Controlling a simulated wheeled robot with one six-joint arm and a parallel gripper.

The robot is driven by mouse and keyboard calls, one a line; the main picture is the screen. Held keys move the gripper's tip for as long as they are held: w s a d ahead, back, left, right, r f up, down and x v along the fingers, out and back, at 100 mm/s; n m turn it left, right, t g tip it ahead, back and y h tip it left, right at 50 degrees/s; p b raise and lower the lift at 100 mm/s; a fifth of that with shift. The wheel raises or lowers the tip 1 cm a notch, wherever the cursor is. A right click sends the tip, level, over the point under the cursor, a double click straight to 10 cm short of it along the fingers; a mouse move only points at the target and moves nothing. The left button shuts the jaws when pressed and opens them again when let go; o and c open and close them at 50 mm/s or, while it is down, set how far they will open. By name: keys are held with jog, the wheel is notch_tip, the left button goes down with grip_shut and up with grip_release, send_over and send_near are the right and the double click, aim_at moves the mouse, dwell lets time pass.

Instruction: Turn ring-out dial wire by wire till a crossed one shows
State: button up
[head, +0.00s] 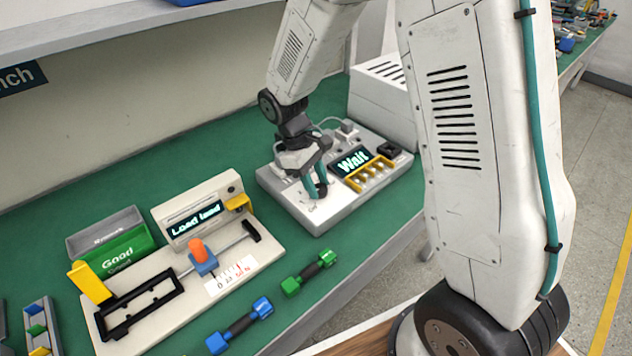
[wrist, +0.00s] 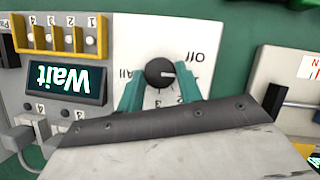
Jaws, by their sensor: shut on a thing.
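The ring-out dial (wrist: 160,73) is a round black knob with a light pointer mark, on a white face with "Off", "All" and numbers around it. The pointer lies toward the right in the wrist view, between labels; I cannot tell exactly which position it marks. My gripper (head: 319,186) is shut on the dial, with a teal finger on each side of it. The tester box (head: 320,215) is light grey, and its screen (head: 351,161) reads "Wait". The screen also shows upside down in the wrist view (wrist: 66,82). In the head view the gripper mostly hides the dial.
A yellow frame with several round studs (head: 371,173) sits in front of the screen. To the left stands a fixture (head: 150,295) with a "Load lead" display (head: 194,220). Green (head: 308,273) and blue (head: 238,326) handled pieces lie near the bench's front edge. A green "Good" bin (head: 120,256) stands behind.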

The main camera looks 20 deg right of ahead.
jog(key=shift+w+d+m+y, duration=0.1)
jog(key=shift+m+y, duration=0.4)
jog(key=shift+m, duration=0.7)
jog(key=o, duration=1)
jog(key=v, duration=0.8)
jog(key=shift+f, duration=0.1)
dwell(0.7)
